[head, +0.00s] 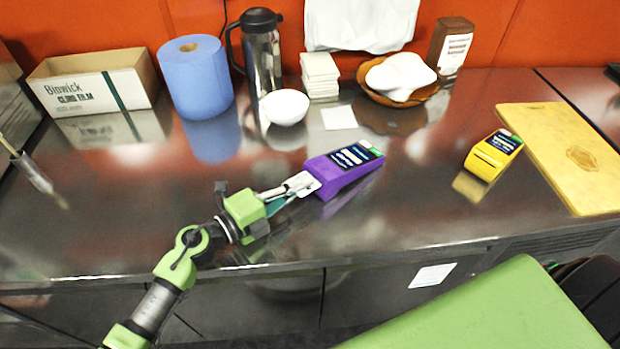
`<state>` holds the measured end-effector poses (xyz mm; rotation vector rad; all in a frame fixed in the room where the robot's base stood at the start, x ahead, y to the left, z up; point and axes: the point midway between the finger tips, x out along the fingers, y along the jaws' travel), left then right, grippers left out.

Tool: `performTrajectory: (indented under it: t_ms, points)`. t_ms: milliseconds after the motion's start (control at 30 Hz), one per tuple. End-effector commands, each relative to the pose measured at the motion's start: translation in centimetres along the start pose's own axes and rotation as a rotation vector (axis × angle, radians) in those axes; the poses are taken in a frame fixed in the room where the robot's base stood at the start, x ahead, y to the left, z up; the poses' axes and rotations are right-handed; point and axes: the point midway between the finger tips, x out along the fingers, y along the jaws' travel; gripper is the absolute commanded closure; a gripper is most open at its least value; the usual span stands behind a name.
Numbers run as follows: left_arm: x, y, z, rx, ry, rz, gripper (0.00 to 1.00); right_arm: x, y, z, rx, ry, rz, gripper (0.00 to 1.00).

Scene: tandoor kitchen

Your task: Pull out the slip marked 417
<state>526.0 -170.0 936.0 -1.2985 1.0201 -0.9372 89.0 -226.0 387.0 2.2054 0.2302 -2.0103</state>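A purple slip printer (345,171) with a dark label on top sits on the steel counter. A small white slip (303,184) sticks out of its left end; its marking is too small to read. My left gripper (287,190) reaches in from the lower left, with its fingertips at the slip, touching or very close to it. Whether the fingers are closed on the slip cannot be made out. A yellow printer (489,160) of similar shape stands farther right, with no slip clearly visible on it. My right gripper is not in view.
A wooden board (568,150) lies at the right. Along the back stand a cardboard box (95,85), a blue paper roll (197,80), a steel flask (262,55), a white bowl (286,106) and a brown dish (405,97). The counter (420,205) between the printers is clear.

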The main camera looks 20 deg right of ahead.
Motion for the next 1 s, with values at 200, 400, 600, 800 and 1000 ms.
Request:
performTrajectory:
  t_ms: [200, 400, 600, 800, 1000]
  points:
    - [-0.4, 0.0, 0.0, -0.001, 0.0, 0.001, 1.0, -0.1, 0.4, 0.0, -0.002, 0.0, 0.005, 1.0]
    - [-1.2, 0.1, 0.0, -0.001, 0.0, 0.002, 1.0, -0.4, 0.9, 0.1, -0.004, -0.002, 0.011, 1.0]
    - [-2.0, 0.1, 0.0, 0.0, 0.0, 0.002, 1.0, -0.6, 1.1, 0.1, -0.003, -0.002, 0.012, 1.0]
    - [-2.8, 0.0, 0.0, -0.001, 0.0, 0.001, 1.0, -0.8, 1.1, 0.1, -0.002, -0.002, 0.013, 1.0]
    - [-3.6, 0.0, 0.1, -0.001, -0.001, 0.001, 1.0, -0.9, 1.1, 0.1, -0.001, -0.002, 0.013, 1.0]
